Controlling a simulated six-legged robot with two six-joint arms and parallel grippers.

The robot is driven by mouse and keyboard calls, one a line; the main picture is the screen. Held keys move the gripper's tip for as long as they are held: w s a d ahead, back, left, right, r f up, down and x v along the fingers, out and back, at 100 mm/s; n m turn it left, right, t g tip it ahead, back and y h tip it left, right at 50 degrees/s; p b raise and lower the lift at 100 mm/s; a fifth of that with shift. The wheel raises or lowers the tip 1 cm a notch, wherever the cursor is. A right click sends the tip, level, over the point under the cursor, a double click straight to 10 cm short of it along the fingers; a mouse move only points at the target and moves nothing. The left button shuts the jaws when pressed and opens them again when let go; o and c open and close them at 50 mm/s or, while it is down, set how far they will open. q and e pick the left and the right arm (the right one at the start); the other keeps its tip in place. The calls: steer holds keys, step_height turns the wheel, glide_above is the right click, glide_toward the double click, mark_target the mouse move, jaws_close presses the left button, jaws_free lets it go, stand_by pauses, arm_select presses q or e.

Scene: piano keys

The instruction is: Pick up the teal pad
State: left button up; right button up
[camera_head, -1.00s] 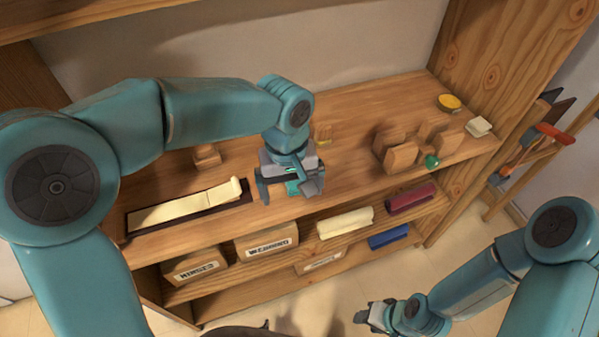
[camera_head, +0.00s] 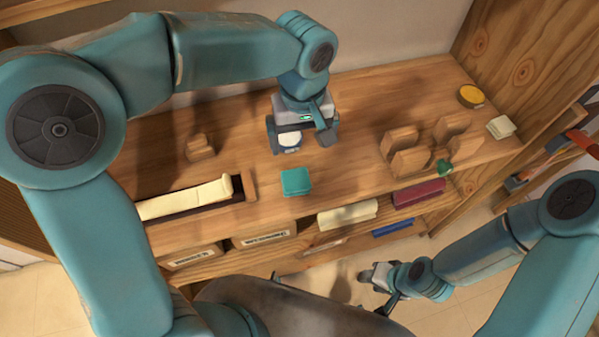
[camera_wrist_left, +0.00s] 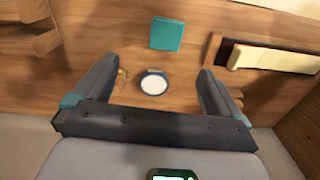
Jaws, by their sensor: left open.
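The teal pad (camera_head: 296,182) is a small square block lying on the wooden shelf top near its front edge. It also shows in the left wrist view (camera_wrist_left: 167,34), beyond the fingertips. My left gripper (camera_head: 300,139) is open and empty, behind the pad and apart from it. A small round white-topped thing with a dark rim (camera_head: 289,139) shows between its fingers; it also shows in the left wrist view (camera_wrist_left: 153,83). My right gripper (camera_head: 376,277) is low in front of the shelf, too small to read its fingers.
A cream strip in a dark tray (camera_head: 185,200) lies left of the pad. Wooden blocks (camera_head: 409,157), a green knob (camera_head: 444,167) and a yellow-topped round thing (camera_head: 471,96) are to the right. A side panel (camera_head: 510,60) bounds the right. The shelf around the pad is clear.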

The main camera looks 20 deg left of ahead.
arm_select(q)
glide_toward(295, 179)
steer(key=shift+s+d+f, duration=0.1)
steer(key=shift+s+d, duration=0.3)
steer(key=shift+d, duration=0.1)
steer(key=f, duration=0.3)
steer(key=shift+w+d+f, duration=0.15)
steer(key=shift+w+f, duration=0.1)
steer(key=shift+w, duration=0.1)
steer(key=shift+s+f+p, duration=0.1)
steer(key=shift+f+p, duration=0.05)
steer(key=shift+p, duration=0.15)
steer(key=shift+s+a+f+p, duration=0.1)
steer(key=shift+a+f+p, duration=0.2)
steer(key=shift+f, duration=0.3)
steer(key=shift+a+f+p, duration=0.2)
steer(key=shift+a+f, duration=0.15)
steer(key=shift+f, duration=0.2)
steer(key=f, duration=0.2)
steer(key=shift+w+f, duration=0.35)
steer(key=shift+w, duration=0.05)
steer(key=shift+s+r, duration=0.15)
steer(key=shift+s, duration=0.15)
steer(key=shift+w, duration=0.2)
steer(key=c, duration=1.1)
steer(key=shift+s, duration=0.1)
arm_select(e)
steer(key=shift+s+a+r, duration=0.1)
steer(key=shift+s+r, duration=0.3)
steer(key=shift+r, duration=0.45)
